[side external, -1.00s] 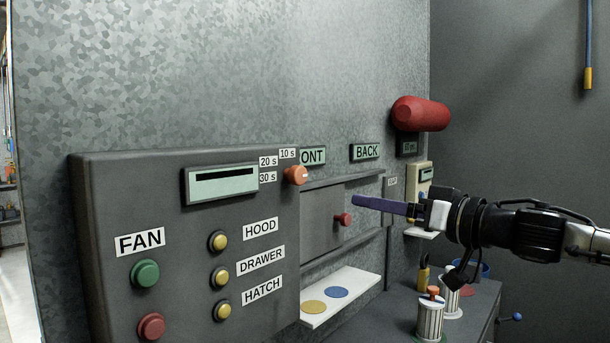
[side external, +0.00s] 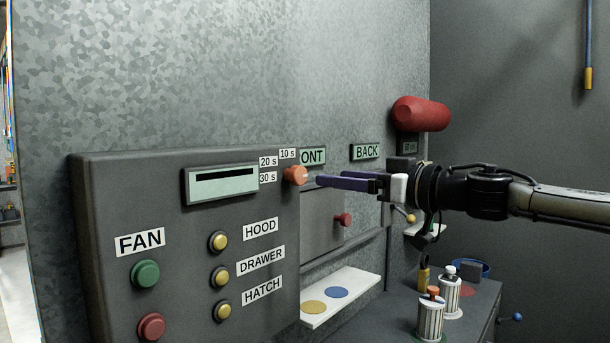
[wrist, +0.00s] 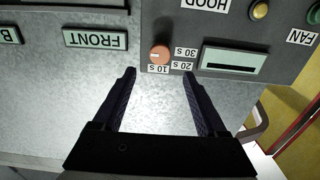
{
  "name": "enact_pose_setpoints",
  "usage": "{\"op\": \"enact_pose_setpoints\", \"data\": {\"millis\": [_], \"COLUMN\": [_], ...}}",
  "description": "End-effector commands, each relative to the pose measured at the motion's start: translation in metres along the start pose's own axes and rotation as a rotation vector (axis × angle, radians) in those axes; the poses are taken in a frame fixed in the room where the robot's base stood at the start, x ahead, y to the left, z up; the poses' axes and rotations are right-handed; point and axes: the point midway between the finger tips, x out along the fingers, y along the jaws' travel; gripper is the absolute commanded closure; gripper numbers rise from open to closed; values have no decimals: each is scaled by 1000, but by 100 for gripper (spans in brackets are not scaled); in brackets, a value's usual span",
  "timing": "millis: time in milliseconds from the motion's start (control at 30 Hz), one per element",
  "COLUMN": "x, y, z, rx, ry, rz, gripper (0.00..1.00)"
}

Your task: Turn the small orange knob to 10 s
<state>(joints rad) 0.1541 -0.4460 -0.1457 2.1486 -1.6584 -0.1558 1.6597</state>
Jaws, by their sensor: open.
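The small orange knob (side external: 295,175) sticks out near the right edge of the dark control panel (side external: 220,300), beside labels for 10 s (side external: 288,154), 20 s (side external: 268,161) and 30 s (side external: 267,177). Its pointer setting is too small to read surely. My gripper (side external: 320,181) is open and empty, its dark fingers reaching left with the tips just short of the knob. In the wrist view my gripper (wrist: 159,74) has its fingertips spread apart, and the knob (wrist: 159,55) sits centred just beyond the gap between them. The fingers do not appear to touch it.
A display slot (side external: 222,183) and several buttons lie left of the knob. A red-knobbed hatch door (side external: 320,225) and white shelf (side external: 341,297) are below right. A red cylinder (side external: 420,114) projects at the upper right. Striped canisters (side external: 431,318) stand on the lower counter.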

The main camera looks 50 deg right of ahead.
Motion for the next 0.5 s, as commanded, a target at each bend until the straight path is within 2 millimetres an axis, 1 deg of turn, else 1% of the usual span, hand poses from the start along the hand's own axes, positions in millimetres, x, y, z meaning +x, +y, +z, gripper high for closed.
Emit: {"op": "enact_pose_setpoints", "data": {"millis": [33, 367, 500], "x": [6, 34, 49], "y": [0, 0, 0], "z": [1, 1, 0], "rx": [1, 1, 2], "ry": [-3, -2, -1], "rz": [-1, 0, 0], "gripper": [25, 25, 25]}}
